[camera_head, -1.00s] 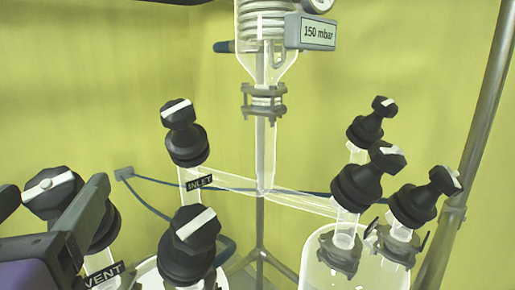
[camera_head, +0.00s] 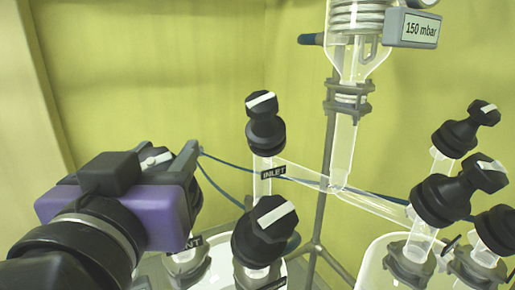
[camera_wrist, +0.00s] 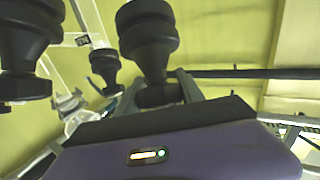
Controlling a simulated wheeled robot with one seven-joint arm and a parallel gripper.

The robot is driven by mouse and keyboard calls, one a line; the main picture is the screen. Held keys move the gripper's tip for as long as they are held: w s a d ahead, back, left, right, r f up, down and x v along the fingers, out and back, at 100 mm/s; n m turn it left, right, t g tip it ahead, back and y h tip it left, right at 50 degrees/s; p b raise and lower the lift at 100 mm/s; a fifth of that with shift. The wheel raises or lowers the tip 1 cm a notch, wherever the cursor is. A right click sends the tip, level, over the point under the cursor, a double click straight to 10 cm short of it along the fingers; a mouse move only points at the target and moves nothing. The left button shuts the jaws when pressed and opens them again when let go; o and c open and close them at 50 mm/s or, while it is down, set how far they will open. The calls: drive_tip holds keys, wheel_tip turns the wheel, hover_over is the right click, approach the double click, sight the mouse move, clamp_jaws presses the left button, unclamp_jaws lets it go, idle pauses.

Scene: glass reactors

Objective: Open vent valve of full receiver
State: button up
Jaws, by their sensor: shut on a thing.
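The vent valve's black knob (camera_head: 155,157), with a white mark on top, is at the left in the head view. A partly hidden label ending in "NT" (camera_head: 192,241) is below it. My gripper (camera_head: 168,160), with a purple body, is shut on this knob and covers much of it. In the wrist view the fingers (camera_wrist: 163,92) are on either side of the knob's end (camera_wrist: 155,97), with the black valve body (camera_wrist: 148,40) beyond. The glass receiver (camera_head: 210,268) below is mostly hidden, and its fill level cannot be told.
The inlet valve (camera_head: 265,135) and another black valve (camera_head: 262,235) stand close to the right of my gripper. Several more valves (camera_head: 448,195) top the right glass vessel (camera_head: 375,270). A glass column with a 150 mbar gauge (camera_head: 418,28) rises behind.

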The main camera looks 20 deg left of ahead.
drive_tip(key=shift+n+y+p, duration=0.3)
drive_tip(key=shift+n+y, duration=0.1)
